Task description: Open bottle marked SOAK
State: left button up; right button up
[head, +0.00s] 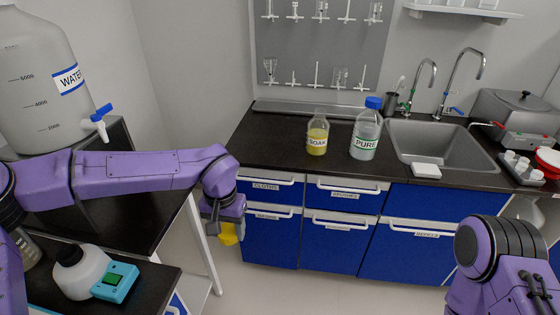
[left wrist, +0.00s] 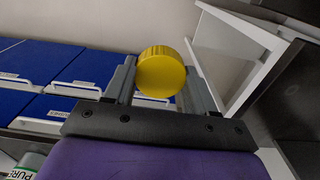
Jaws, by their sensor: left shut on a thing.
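The bottle marked SOAK (head: 318,138) stands upright on the black counter, with yellow contents and a clear neck that shows no cap. My left gripper (head: 225,228) is in front of the counter, left of and lower than the bottle, well apart from it. It is shut on a yellow cap (head: 228,236). In the left wrist view the round, ridged yellow cap (left wrist: 161,73) sits between the two fingers. My right arm shows at the lower right, but its gripper is out of view.
A PURE bottle (head: 366,133) with a blue cap stands right of the SOAK bottle. A sink (head: 436,143) lies further right. Blue drawers (head: 341,228) are below the counter. At left are a large WATER container (head: 45,85) and a white bottle with a teal device (head: 116,283).

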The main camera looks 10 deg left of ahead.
aim_at(317, 128)
jog(key=z, duration=0.3)
jog(key=i, duration=1.25)
jog(key=u, duration=0.35)
